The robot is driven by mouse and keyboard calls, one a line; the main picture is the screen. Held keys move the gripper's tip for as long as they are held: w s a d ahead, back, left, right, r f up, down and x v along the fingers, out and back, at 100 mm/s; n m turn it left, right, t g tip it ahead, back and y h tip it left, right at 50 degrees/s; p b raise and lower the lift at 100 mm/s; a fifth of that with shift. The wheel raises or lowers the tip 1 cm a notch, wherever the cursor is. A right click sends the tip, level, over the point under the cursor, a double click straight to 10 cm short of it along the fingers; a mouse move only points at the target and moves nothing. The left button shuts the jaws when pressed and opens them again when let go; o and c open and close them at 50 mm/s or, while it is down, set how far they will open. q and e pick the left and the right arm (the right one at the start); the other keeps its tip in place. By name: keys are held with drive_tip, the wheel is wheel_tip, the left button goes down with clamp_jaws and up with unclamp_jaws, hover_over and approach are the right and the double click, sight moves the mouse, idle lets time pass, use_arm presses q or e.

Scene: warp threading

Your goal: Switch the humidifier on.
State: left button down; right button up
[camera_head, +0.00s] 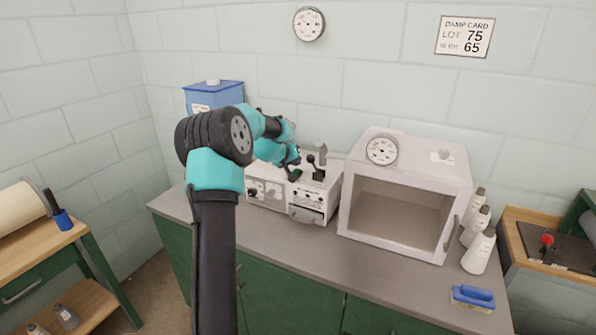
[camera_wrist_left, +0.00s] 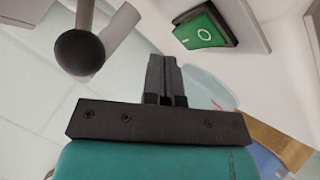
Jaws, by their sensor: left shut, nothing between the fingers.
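The humidifier appears to be the white box-shaped machine (camera_head: 312,205) on the bench, with dials and controls on its front and a black-knobbed lever on top. In the left wrist view a green rocker switch (camera_wrist_left: 205,28) marked with a circle sits in a dark frame on a white panel. My left gripper (camera_head: 294,172) is over the machine's top left part, partly hidden by its own arm. In the left wrist view my left gripper (camera_wrist_left: 163,62) is shut and empty, apart from the switch, which lies beyond its tips and to the right. My right gripper is out of view.
A black ball knob (camera_wrist_left: 80,52) on a grey rod is close to the left gripper. A blue tank (camera_head: 228,95) stands behind my arm. The front bench strip is clear.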

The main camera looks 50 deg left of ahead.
sight(295, 171)
use_arm(q)
drive_tip(key=shift+f, duration=0.1)
drive_tip(key=shift+f, duration=0.35)
drive_tip(key=shift+w+f, duration=0.1)
drive_tip(key=shift+f, duration=0.2)
idle(1.0)
drive_tip(key=shift+r, duration=0.1)
drive_tip(key=shift+r, duration=0.7)
drive_tip(key=shift+r, duration=0.1)
drive_tip(key=shift+s+d+r, duration=0.1)
drive_tip(key=shift+s+r, duration=0.15)
drive_tip(key=shift+r, duration=0.95)
drive_tip(key=shift+s+d+r, duration=0.1)
drive_tip(key=shift+s+r, duration=0.1)
drive_tip(key=shift+r, duration=0.95)
